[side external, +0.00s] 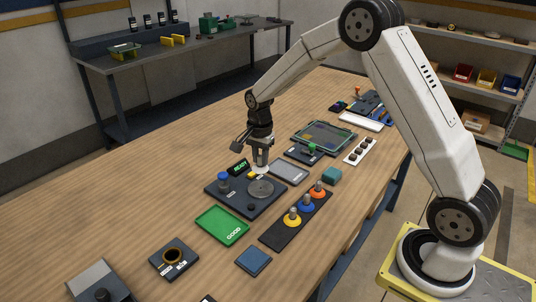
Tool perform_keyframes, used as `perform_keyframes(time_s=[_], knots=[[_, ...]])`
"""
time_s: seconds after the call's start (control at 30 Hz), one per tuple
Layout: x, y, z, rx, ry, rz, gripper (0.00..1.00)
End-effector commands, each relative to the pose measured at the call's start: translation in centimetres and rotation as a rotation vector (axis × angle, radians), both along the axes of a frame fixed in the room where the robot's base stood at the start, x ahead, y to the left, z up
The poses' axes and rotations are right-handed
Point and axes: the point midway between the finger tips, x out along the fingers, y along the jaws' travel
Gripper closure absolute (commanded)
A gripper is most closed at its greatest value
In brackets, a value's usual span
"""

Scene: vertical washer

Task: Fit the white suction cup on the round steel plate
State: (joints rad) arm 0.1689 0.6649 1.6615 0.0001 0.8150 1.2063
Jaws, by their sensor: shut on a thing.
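My gripper (260,162) points down over the dark fixture base (222,195). It is shut on the white suction cup (261,171), which shows as a small pale shape just under the fingers. The round steel plate (261,189) lies flat on the fixture base, just below the cup in the picture. The cup appears slightly behind and above the plate. At this size I cannot tell whether they touch. The fingers hide part of the cup.
On the fixture stand a blue cylinder (223,180) and a display reading READY (238,167). A green tray (222,226) and a strip with yellow, blue and orange knobs (296,220) lie in front. A grey-framed panel (288,172) sits behind right. Bare wood is free at left.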

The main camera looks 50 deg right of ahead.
Motion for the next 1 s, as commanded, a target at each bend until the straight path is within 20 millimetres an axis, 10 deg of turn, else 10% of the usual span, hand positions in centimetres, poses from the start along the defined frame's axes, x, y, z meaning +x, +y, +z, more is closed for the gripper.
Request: perform_keyframes(time_s=[1.0], knots=[[0.0,0.0,-6.0,0.001,0.002,0.000,1.00]])
